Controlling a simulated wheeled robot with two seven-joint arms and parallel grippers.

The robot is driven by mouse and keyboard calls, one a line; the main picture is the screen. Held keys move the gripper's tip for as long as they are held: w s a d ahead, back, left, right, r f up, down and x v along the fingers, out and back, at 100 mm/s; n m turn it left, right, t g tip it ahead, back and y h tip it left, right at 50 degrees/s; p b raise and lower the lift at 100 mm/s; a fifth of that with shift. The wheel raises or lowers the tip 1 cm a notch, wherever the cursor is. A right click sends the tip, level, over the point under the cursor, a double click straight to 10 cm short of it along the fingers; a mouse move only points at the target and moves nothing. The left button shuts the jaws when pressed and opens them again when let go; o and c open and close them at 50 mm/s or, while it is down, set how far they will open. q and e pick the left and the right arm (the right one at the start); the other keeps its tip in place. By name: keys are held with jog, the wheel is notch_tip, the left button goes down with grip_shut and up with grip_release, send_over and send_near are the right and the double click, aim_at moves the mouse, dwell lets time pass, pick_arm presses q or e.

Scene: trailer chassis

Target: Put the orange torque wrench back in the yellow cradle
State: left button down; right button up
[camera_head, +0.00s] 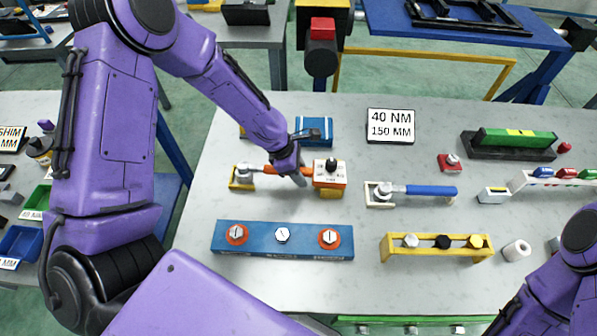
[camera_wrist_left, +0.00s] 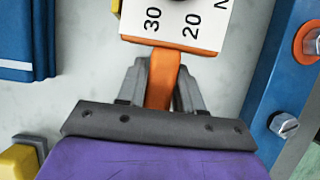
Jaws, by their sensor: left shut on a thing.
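The orange torque wrench (camera_head: 270,169) lies nearly level across the left part of the table in the head view, its silver head at the yellow cradle (camera_head: 238,184). I cannot tell whether the head is seated or just above the cradle. My left gripper (camera_head: 299,172) is shut on the orange handle, which shows between the fingers in the left wrist view (camera_wrist_left: 163,85). The handle's right end meets a white-topped dial box (camera_head: 330,171) with a black knob; in the wrist view, the box (camera_wrist_left: 175,22) reads 30 and 20. My right gripper is out of the head view.
A blue-handled wrench (camera_head: 425,190) rests in a white cradle to the right. A blue bolt block (camera_head: 260,249) and a yellow bolt rack (camera_head: 438,256) stand in front. A blue box (camera_head: 314,126) and a 40 NM sign (camera_head: 390,126) stand behind.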

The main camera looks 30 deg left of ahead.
pick_arm(q)
jog(key=shift+w+f, duration=0.25)
jog(key=shift+w, duration=0.25)
jog(key=shift+r, duration=0.15)
jog(key=shift+w+a+r+p, duration=0.1)
jog(key=shift+w+r+p, duration=0.1)
jog(key=shift+p, duration=0.3)
jog(key=c, duration=0.7)
grip_release()
jog(key=shift+f, duration=0.2)
jog(key=o, duration=0.5)
jog(key=shift+s, duration=0.15)
jog(key=shift+s, duration=0.1)
